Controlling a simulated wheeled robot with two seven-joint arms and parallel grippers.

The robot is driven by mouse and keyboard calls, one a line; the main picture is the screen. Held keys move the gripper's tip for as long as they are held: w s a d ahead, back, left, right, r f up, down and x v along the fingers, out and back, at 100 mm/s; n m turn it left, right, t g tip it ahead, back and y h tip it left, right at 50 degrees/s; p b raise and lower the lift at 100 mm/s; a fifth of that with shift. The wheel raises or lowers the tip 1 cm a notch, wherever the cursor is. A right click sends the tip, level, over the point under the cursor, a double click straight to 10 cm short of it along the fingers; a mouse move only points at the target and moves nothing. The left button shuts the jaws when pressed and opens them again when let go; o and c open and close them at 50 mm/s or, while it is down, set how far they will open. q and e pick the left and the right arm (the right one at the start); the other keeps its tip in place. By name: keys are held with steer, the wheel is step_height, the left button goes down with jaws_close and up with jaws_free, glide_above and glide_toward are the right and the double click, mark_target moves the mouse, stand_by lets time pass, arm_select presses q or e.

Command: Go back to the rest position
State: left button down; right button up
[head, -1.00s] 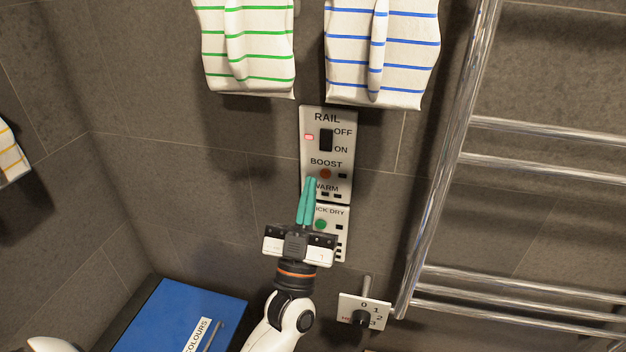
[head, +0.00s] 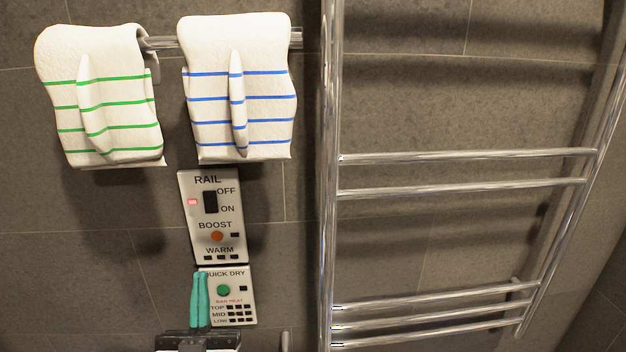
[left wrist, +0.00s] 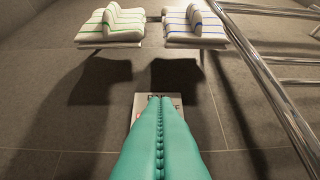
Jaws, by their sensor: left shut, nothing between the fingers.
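My left gripper (head: 200,301) has teal fingers pressed together with nothing between them. In the head view it is at the bottom, in front of the left edge of the QUICK DRY panel (head: 240,297). Above that is the RAIL panel (head: 231,212), with a lit red lamp, an OFF/ON rocker, an orange BOOST button and WARM indicators. In the left wrist view the teal fingers (left wrist: 160,140) fill the lower middle and hide most of the panel behind them. My right gripper is in neither current view.
A green-striped towel (head: 105,100) and a blue-striped towel (head: 215,95) hang from a bar above the panels. A chrome towel rail (head: 329,200) with several rungs stands to the right. The tiled wall left of the panels is bare.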

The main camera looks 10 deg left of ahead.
arm_select(q)
steer(key=d+f+m+g+h, duration=0.3)
steer(key=f+g+h, duration=0.25)
steer(key=f, duration=0.35)
steer(key=d+f+m+g+h, duration=0.3)
steer(key=f+g+h, duration=0.1)
steer(key=f+g, duration=0.4)
steer(key=s+a+f+n+g+y, duration=0.1)
steer(key=s+a+f+g+y, duration=0.1)
steer(key=s+f+g, duration=0.55)
steer(key=s+a+f+n+g+y, duration=0.1)
steer(key=s+a+f+g, duration=0.3)
steer(key=s, duration=0.6)
step_height(320, 180, down, 26)
steer(key=d+f, duration=0.1)
steer(key=d, duration=0.1)
steer(key=s+a+f+g, duration=0.1)
steer(key=s+a+f, duration=0.2)
steer(key=s+f, duration=1.2)
steer(key=shift+s+f+m, duration=0.3)
steer(key=shift+s+f, duration=0.1)
steer(key=shift+s, duration=0.75)
steer(key=shift+a, duration=0.1)
